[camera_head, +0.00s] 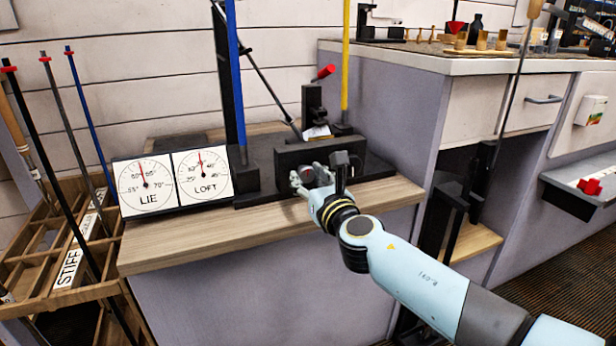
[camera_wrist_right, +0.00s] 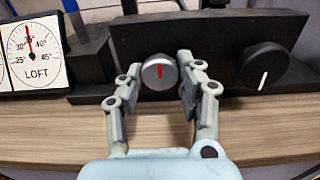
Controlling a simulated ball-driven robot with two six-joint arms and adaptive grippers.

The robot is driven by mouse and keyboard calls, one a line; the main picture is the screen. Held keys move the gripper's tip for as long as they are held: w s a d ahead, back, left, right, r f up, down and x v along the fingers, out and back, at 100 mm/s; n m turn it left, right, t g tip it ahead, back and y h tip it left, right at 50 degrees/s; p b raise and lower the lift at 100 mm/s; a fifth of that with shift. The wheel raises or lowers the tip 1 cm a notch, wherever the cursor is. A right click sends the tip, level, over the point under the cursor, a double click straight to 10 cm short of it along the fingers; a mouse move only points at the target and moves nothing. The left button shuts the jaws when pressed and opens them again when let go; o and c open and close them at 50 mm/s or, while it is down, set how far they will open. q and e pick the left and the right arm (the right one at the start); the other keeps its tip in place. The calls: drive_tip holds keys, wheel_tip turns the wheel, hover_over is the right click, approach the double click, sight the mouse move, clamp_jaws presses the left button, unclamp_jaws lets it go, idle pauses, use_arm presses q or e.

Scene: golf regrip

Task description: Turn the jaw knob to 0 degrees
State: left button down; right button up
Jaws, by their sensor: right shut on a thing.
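A silver round knob (camera_wrist_right: 152,76) with a red mark sits on the front of the black block (camera_head: 290,157) of the bench fixture. Its red mark stands about upright in the wrist view. My right gripper (camera_head: 308,178) reaches this block, and in the wrist view its fingers (camera_wrist_right: 155,90) are on both sides of the silver knob, shut on it. A larger black knob (camera_wrist_right: 264,66) with a white line pointing down sits to the right on the same block. No label shows which is the jaw knob. My left gripper is not in view.
The LIE dial (camera_head: 145,186) and LOFT dial (camera_head: 203,176) stand left of the fixture on the wooden bench (camera_head: 180,244). Upright blue (camera_head: 235,80) and yellow (camera_head: 345,60) bars rise behind. A shaft rack (camera_head: 45,240) is at left, a taller counter (camera_head: 480,62) at right.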

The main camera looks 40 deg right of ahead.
drive_tip(key=shift+s+f+n, duration=0.1)
drive_tip(key=shift+f+n, duration=0.1)
drive_tip(key=shift+n, duration=0.2)
drive_tip(key=o, duration=1)
drive_tip(key=shift+c, duration=0.2)
drive_tip(key=shift+o, duration=0.9)
drive_tip(key=shift+r, duration=0.15)
drive_tip(key=v, duration=1.2)
